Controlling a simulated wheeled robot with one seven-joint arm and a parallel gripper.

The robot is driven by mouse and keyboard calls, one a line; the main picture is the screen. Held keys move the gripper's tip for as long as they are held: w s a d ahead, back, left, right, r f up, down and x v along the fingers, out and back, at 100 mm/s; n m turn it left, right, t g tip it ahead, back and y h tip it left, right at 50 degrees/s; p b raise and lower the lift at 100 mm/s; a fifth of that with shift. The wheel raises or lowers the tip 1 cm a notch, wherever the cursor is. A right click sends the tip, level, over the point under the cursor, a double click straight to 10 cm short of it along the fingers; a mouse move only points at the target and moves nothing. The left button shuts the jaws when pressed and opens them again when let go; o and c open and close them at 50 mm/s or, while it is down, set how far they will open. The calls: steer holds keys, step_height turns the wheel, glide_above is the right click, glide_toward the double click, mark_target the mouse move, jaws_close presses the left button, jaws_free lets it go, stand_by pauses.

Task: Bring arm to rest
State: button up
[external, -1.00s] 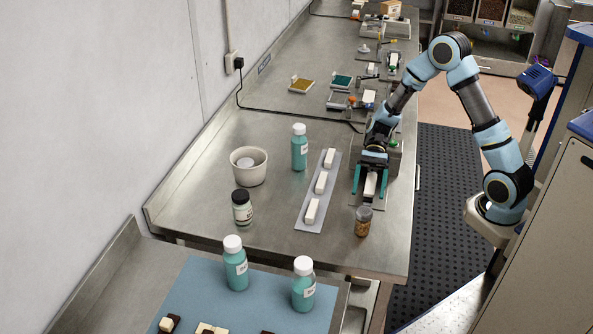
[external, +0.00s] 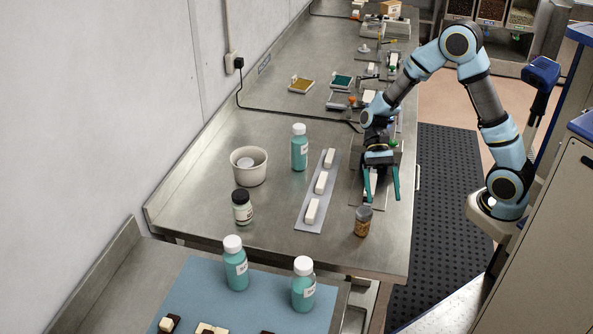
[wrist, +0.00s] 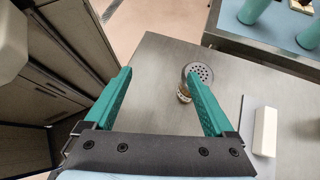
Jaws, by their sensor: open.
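My gripper (external: 382,184) is at the right side of the steel bench, with its teal fingers spread and nothing between them. It is over a small grey plate (external: 356,196) with a white block on it, partly hidden by the fingers. In the wrist view my gripper (wrist: 160,95) is open, and the shaker jar (wrist: 198,72) with a perforated lid shows beyond it, partly behind the right finger. My arm is bent high above the bench's right edge.
The shaker jar (external: 363,222) stands just in front of the gripper. A grey strip (external: 308,222) with white blocks lies to the left. The dark floor mat (external: 445,200) is clear.

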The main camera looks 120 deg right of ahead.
steer(key=w+a+r+n+g+h+p, duration=0.1)
steer(key=a+r+n+h+p, duration=0.3)
steer(key=a+n, duration=0.5)
steer(key=w+a+r+n+g+h+p, duration=0.1)
steer(key=a+r+n+h+p, duration=0.3)
steer(key=a+n, duration=0.6)
steer(key=n+g+h, duration=0.1)
steer(key=n+h, duration=0.1)
steer(key=n, duration=0.2)
steer(key=shift+w+r, duration=0.15)
steer(key=shift+w, duration=0.1)
